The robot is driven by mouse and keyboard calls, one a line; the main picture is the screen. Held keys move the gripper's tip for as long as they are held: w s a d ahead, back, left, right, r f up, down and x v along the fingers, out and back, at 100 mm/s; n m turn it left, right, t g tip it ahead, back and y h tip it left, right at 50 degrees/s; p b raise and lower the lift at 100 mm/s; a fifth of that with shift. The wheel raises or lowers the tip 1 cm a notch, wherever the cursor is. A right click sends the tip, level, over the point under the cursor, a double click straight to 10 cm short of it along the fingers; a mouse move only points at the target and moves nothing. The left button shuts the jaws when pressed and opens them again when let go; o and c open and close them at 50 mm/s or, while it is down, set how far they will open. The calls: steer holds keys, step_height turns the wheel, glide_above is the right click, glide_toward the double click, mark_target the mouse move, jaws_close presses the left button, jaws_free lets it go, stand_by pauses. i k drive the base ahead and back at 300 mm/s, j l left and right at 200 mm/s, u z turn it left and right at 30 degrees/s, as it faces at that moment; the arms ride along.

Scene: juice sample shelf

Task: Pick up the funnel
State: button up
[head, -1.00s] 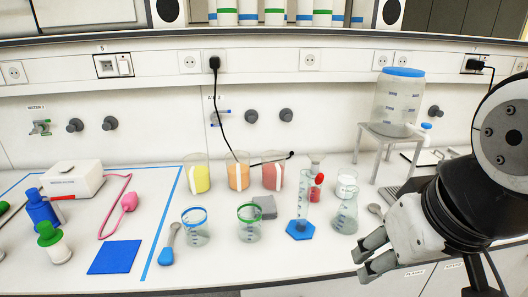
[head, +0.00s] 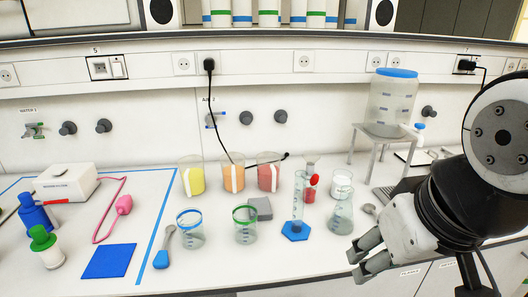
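What looks like a small clear funnel (head: 310,162) stands behind the tall graduated cylinder (head: 298,205), above a small vessel with red contents (head: 309,194). It is small and pale, and its lower part is partly hidden, so I cannot tell how it is seated. My gripper (head: 355,267) is at the lower right, in front of the bench edge, pointing left. Its two fingers are apart with nothing visible between them. It is well in front of and to the right of the funnel, not touching anything.
A conical flask (head: 341,215) and a white-filled beaker (head: 342,183) stand between gripper and funnel. Beakers of yellow (head: 191,178), orange (head: 231,178) and red liquid (head: 268,175) line the back. A metal stand (head: 378,137) bears a large clear container (head: 394,100) at right.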

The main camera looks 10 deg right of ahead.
mark_target(311, 157)
steer(key=i+l, duration=0.6)
steer(key=i, duration=0.25)
